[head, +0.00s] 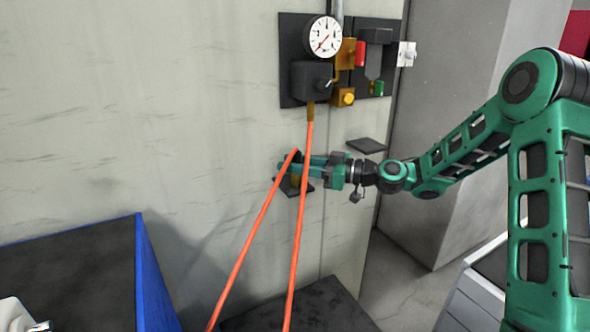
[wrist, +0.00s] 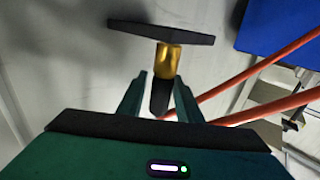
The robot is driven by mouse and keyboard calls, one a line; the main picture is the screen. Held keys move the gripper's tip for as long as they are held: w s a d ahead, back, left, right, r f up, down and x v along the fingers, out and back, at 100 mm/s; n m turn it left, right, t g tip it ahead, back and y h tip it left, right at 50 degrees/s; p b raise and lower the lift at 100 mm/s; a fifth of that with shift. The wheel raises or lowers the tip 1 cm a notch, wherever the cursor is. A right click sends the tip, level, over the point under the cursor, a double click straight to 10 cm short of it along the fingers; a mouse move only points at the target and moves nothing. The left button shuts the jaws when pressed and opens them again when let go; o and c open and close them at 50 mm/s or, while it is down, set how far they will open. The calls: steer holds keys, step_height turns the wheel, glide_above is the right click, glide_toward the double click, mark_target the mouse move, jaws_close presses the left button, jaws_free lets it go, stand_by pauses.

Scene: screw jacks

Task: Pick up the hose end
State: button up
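The orange hose (head: 254,232) rises from below to its end near the wall in the head view. In the wrist view a brass fitting (wrist: 167,60) with a dark lower part (wrist: 160,97) appears at this end, against a small black plate (wrist: 160,30); the orange hose (wrist: 235,83) runs off to the right. My gripper (head: 282,168) is at the hose end in the head view. In the wrist view my gripper (wrist: 159,80) has its fingers apart, one on each side of the dark part, with visible gaps. Whether the brass belongs to the hose or the plate is unclear.
A second orange hose run (head: 299,220) hangs from the gauge unit (head: 311,80) and passes in front of my gripper. A small dark shelf (head: 366,145) is on the wall. A blue-sided dark-topped box (head: 75,270) stands at lower left.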

steer(key=x, duration=0.3)
jaws_close()
